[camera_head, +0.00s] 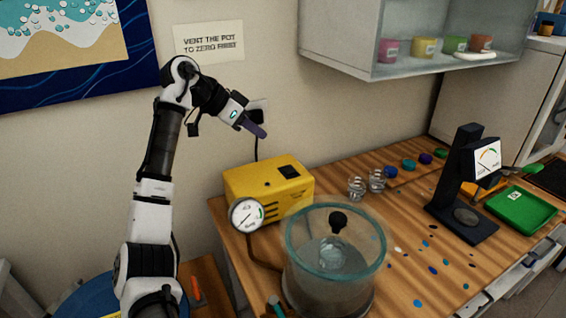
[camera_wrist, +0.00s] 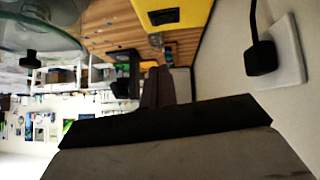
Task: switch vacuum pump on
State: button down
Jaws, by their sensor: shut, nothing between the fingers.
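The yellow vacuum pump (camera_head: 255,184) stands on the wooden bench near the wall. A small dark switch (camera_head: 281,169) shows on its top; whether it is on or off cannot be told. In the wrist view the pump (camera_wrist: 195,12) is at the top edge, with a dark switch-like part (camera_wrist: 163,16) on it. My gripper (camera_head: 262,133) is shut and empty, in the air above the pump and a little left of the switch, apart from it. In the wrist view the dark fingers (camera_wrist: 158,88) point away from the camera.
A glass vacuum pot (camera_head: 300,272) with a black-knobbed lid stands in front of the pump, beside a round gauge (camera_head: 246,214). A plug (camera_wrist: 262,58) sits in the wall socket close to my gripper. Clear cups (camera_head: 357,188) and a dark stand (camera_head: 462,190) are to the right.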

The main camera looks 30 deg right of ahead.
jog(key=shift+d+f, duration=0.1)
jog(key=p, duration=0.3)
send_over(290, 172)
jog(key=a, duration=0.2)
jog(key=f, duration=0.6)
jog(key=shift+w+a, duration=0.1)
jog(key=shift+w, duration=0.25)
jog(key=f, duration=0.1)
jog(key=f+p, duration=0.1)
jog(key=f, duration=0.1)
jog(key=shift+s+d+f+p, duration=0.2)
jog(key=shift+d+f+p, duration=0.1)
jog(key=shift+p, duration=0.1)
jog(key=shift+f, duration=0.65)
jog(key=shift+s+f+m+t+b, duration=0.3)
jog(key=shift+f+t+b, duration=0.3)
jog(key=shift+b, duration=0.65)
jog(key=shift+w+r+p, duration=0.1)
jog(key=shift+r+p, duration=0.25)
jog(key=shift+p, duration=0.15)
jog(key=shift+w, duration=0.1)
